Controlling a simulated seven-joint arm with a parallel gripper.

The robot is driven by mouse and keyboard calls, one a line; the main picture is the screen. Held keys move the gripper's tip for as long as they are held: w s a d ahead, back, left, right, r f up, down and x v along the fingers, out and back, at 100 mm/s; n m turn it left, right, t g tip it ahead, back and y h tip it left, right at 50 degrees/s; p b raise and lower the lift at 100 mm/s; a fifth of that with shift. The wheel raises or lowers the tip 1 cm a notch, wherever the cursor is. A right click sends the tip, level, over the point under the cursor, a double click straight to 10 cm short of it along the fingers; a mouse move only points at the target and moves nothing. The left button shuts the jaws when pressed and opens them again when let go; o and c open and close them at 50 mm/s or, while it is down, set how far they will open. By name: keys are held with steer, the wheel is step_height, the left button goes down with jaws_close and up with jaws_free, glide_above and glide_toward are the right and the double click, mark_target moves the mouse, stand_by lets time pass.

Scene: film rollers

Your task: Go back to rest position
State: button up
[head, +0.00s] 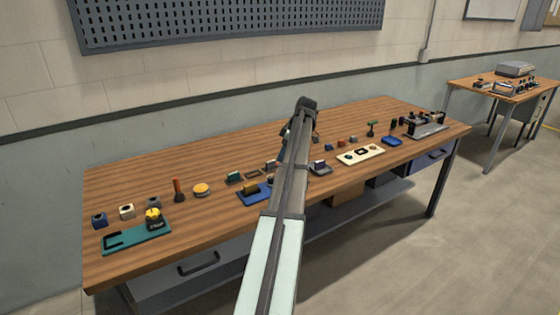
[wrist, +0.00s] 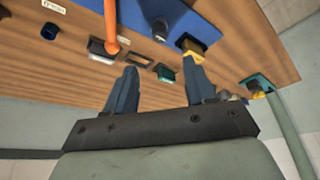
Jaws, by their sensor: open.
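My gripper (wrist: 160,68) is open in the wrist view, its two blue-grey fingers apart with nothing held between them. It is tilted over the wooden workbench (head: 215,225). A small green-topped item (wrist: 165,73) and a dark slot-like item (wrist: 139,59) lie on the bench beyond the fingertips. In the head view my arm reaches out over the middle of the bench and hides my fingers and part of the bench top.
A blue tray (head: 246,195) lies just left of my arm. A teal tray (head: 118,246) with a yellow-topped piece (head: 154,214) is at the left end. A cream tray (head: 375,152) and dark apparatus (head: 428,130) stand right.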

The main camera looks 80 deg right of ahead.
steer(key=shift+s+r, duration=0.2)
steer(key=shift+r, duration=0.35)
